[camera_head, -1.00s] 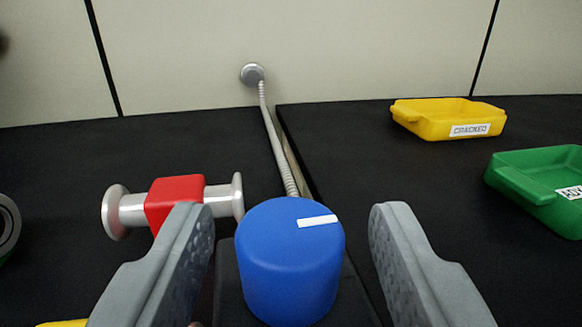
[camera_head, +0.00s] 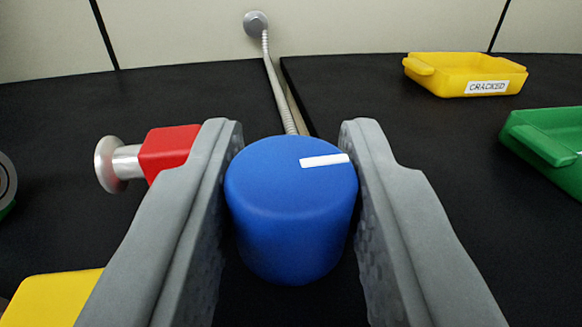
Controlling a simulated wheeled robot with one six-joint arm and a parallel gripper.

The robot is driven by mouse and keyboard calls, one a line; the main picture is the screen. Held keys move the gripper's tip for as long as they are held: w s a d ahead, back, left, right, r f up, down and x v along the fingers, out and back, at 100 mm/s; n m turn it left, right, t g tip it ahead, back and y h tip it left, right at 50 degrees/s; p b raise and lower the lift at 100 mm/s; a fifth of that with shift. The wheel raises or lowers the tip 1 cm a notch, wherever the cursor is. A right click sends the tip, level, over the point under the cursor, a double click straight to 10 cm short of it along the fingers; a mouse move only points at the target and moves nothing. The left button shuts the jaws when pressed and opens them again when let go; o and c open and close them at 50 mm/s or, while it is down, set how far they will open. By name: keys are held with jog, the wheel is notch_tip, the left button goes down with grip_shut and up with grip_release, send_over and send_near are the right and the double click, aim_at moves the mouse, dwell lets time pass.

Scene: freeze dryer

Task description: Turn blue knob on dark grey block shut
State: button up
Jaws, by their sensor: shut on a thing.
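The blue knob (camera_head: 290,215) is a round cylinder with a white mark on its top. The mark runs from near the middle toward the right edge, nearly level in the picture. My gripper (camera_head: 291,150) has one grey finger on each side of the knob and is shut on it. The dark grey block under the knob is hidden or too dark to tell from the black surface here.
A red block on a silver metal fitting (camera_head: 170,152) is left of my left finger. A yellow object (camera_head: 55,295) is at lower left. A yellow tray labelled CRACKED (camera_head: 463,72) and a green tray (camera_head: 550,140) are at right. A hose (camera_head: 275,80) runs to the wall behind.

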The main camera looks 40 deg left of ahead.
jog(key=shift+y, duration=0.3)
jog(key=n+g+y, duration=0.2)
jog(key=g, duration=0.1)
jog(key=shift+w+d+n, duration=0.1)
jog(key=shift+d+n, duration=0.05)
jog(key=shift+n, duration=0.25)
jog(key=n+g+y, duration=0.1)
jog(key=n+g, duration=0.1)
jog(key=g, duration=0.1)
jog(key=n+g+y, duration=0.2)
jog(key=g, duration=0.2)
jog(key=shift+n, duration=0.3)
jog(key=n+g, duration=0.4)
jog(key=g, duration=0.2)
jog(key=shift+g, duration=0.4)
jog(key=shift+n+g+h, duration=0.6)
jog(key=shift+n+g, duration=1)
jog(key=shift+g, duration=0.5)
jog(key=o, duration=0.9)
jog(key=shift+o, duration=0.2)
